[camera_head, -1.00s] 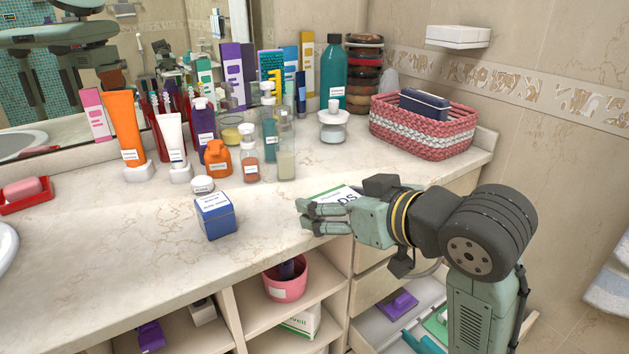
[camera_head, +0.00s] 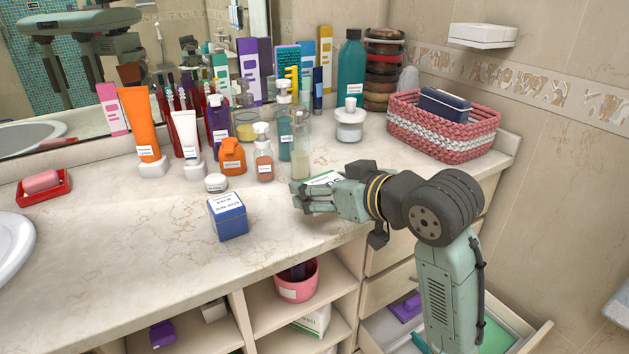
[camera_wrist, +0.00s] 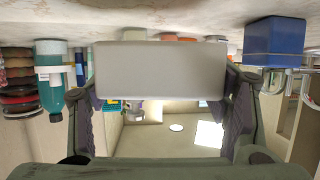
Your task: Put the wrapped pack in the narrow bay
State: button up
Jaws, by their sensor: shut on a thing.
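The wrapped pack (camera_head: 325,180) is white with green, partly hidden behind my gripper's fingers in the head view. In the wrist view it shows as a plain pale block (camera_wrist: 160,70) between the two fingers. My gripper (camera_head: 304,196) is shut on it, over the front part of the counter, to the right of a blue box (camera_head: 228,218). Below the counter are open shelf bays. The middle bay (camera_head: 262,312) looks narrower and holds a pink pot (camera_head: 297,285) and a white-green pack (camera_head: 314,320); I cannot tell for certain that it is the narrow bay.
Bottles, tubes and jars crowd the back of the counter (camera_head: 110,225). A pink-white woven basket (camera_head: 440,130) stands at the back right. An open drawer (camera_head: 520,335) lies below my arm. A left bay holds a purple item (camera_head: 163,334). The left front counter is clear.

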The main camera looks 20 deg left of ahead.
aim_at(325, 174)
jog(key=w+a, duration=0.1)
jog(key=w, duration=0.1)
jog(key=w+a+p, duration=0.1)
jog(key=w+a, duration=0.1)
jog(key=shift+f, duration=0.15)
jog(key=shift+w+a+f+p, duration=0.2)
jog(key=shift+w+f+p, duration=0.05)
jog(key=shift+f, duration=0.3)
jog(key=shift+w+a+f+p, duration=0.15)
jog(key=shift+w+f+p, duration=0.1)
jog(key=shift+f, duration=0.85)
jog(key=shift+f, duration=0.15)
jog(key=shift+f, duration=0.1)
jog(key=o, duration=1.2)
